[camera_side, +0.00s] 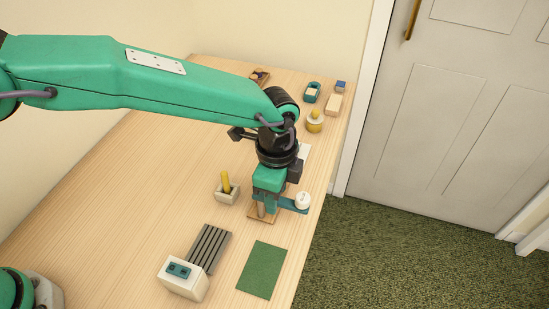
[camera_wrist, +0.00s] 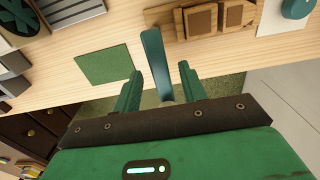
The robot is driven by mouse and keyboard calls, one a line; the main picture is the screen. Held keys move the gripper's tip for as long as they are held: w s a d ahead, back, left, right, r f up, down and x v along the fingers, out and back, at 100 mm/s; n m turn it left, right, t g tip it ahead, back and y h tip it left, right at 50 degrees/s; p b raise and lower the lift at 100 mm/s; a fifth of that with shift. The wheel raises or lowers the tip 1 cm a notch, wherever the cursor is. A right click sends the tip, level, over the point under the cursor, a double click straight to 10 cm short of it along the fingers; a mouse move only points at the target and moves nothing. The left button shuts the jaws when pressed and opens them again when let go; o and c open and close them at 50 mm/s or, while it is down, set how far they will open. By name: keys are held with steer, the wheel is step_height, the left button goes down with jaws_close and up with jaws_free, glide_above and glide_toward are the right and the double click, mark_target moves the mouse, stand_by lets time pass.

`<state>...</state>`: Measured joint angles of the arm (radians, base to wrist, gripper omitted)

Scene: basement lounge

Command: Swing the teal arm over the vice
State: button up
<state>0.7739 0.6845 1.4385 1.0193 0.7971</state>
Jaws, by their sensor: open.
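The teal arm (camera_wrist: 155,58) is a flat blue-teal bar. In the wrist view it lies between the two green fingers of my gripper (camera_wrist: 160,72), one finger on each side. The jaws are open, and gaps show beside the bar. In the side view the teal arm (camera_side: 289,204) sticks out to the right beneath my gripper (camera_side: 268,200), with a white round knob (camera_side: 302,200) at its outer end. Its inner end is largely hidden by my gripper, above a wooden base (camera_side: 262,217). I cannot tell for sure which object is the vice.
A pale block with a yellow peg (camera_side: 226,188) stands just left of my gripper. A slatted grey rack (camera_side: 208,247), white box (camera_side: 184,284) and green mat (camera_side: 262,270) lie in front. Several small items stand at the back. The table's right edge is close; its left side is clear.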

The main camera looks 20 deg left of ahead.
steer(key=shift+f, duration=0.15)
steer(key=shift+c, duration=0.2)
jaws_close()
steer(key=shift+w+n, duration=0.1)
steer(key=shift+n, duration=0.3)
steer(key=w+n, duration=0.1)
steer(key=n, duration=0.3)
steer(key=w+a+n, duration=0.1)
steer(key=n, duration=0.3)
steer(key=w+a+n, duration=0.1)
steer(key=n, duration=0.4)
steer(key=shift+a, duration=0.1)
steer(key=shift+w+a+n, duration=0.1)
steer(key=shift+a+n, duration=0.2)
steer(key=shift+n, duration=0.75)
steer(key=shift+a+n, duration=0.3)
steer(key=shift+n, duration=0.75)
